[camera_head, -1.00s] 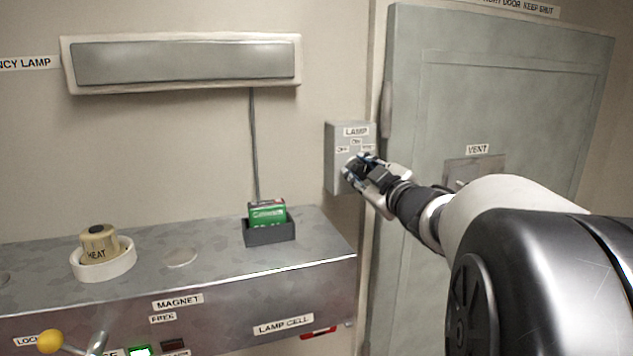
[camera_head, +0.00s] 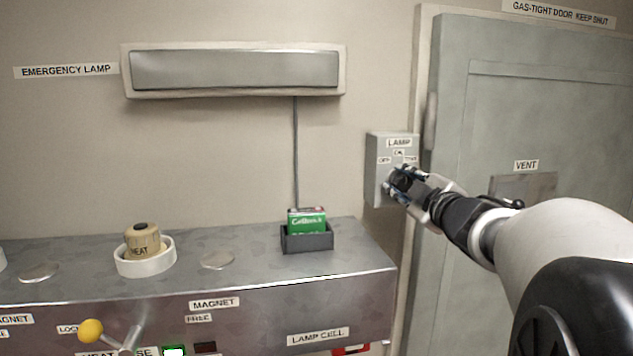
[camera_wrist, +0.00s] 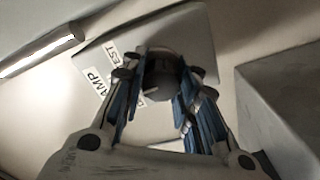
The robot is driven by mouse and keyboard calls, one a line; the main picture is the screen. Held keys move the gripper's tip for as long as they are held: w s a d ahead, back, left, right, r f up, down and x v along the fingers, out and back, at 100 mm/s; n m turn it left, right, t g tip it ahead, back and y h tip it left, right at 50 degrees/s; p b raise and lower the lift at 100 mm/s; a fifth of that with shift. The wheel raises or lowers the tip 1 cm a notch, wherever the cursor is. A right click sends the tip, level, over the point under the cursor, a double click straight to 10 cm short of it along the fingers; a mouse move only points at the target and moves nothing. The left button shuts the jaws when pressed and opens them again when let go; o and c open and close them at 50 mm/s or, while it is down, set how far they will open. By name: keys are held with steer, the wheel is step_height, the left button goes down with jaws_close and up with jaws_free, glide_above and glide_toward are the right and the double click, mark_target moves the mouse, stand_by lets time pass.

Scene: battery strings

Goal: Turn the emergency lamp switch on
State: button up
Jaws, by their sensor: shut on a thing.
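The lamp switch box (camera_head: 378,172) is a grey box on the wall beside the door frame, labelled LAMP, with OFF, ON and a third label above its knob. In the wrist view the dark round knob (camera_wrist: 163,78) sits between the blue-padded fingers of my gripper (camera_wrist: 158,98). My gripper (camera_head: 402,183) is shut on the knob in front of the box and hides most of it in the head view. The knob's pointer direction is not clear. The emergency lamp (camera_head: 235,69) is a long grey panel on the wall and looks unlit.
A green battery (camera_head: 307,221) stands in a dark holder (camera_head: 307,243) on the metal bench (camera_head: 345,262). A HEAT canister (camera_head: 142,241) sits in a white ring. A yellow-knobbed lever (camera_head: 91,330) is at the bench front. The gas-tight door (camera_head: 480,120) is at right.

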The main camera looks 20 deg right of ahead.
steer(key=o, duration=1.1)
steer(key=v, duration=0.7)
steer(key=shift+s, duration=0.25)
steer(key=shift+a+r, duration=0.1)
